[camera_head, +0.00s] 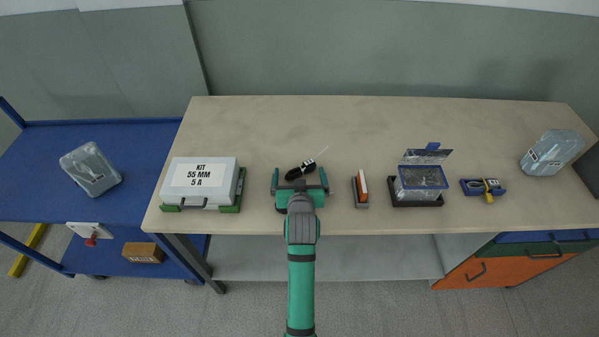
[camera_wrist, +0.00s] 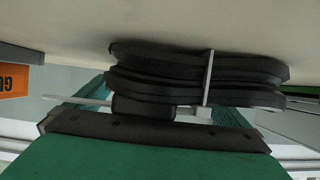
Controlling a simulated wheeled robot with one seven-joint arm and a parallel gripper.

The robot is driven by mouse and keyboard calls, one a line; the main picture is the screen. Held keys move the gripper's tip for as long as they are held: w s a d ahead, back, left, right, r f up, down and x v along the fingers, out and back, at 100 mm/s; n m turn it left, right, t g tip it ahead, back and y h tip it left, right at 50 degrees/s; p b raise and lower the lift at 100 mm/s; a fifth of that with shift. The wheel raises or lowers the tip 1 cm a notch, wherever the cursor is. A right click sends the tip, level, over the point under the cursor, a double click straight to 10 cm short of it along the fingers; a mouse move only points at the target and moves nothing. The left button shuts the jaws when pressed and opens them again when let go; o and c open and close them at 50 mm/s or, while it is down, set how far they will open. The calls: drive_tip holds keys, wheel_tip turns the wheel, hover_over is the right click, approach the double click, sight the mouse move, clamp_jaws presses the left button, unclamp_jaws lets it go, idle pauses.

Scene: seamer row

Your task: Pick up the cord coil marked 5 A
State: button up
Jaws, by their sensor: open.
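A small black cord coil (camera_head: 300,170) with a pale tie and a thin pale end lies on the beige bench, just beyond my gripper. In the wrist view the black coil (camera_wrist: 190,72) fills the middle, its loops bound by a pale tie. No 5 A marking on the coil is readable in either view. My gripper (camera_head: 300,180) is green and open, with its fingers apart around the near side of the coil. The wrist view does not clearly show whether the fingers touch it.
A white case (camera_head: 200,174) reading "KIT 55 MM 5 A" stands left on a green base. Right of my gripper are a small red-and-white item in a holder (camera_head: 361,189), an open-lidded clear bin (camera_head: 420,178) and a blue-yellow tool (camera_head: 483,188). The bench (camera_head: 290,125) behind is clear.

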drive_tip(key=shift+a+r, duration=0.1)
drive_tip(key=shift+c, duration=0.6)
drive_tip(key=shift+a, duration=0.1)
drive_tip(key=c, duration=0.9)
drive_tip(key=shift+r, duration=0.15)
drive_tip(key=shift+r, duration=0.1)
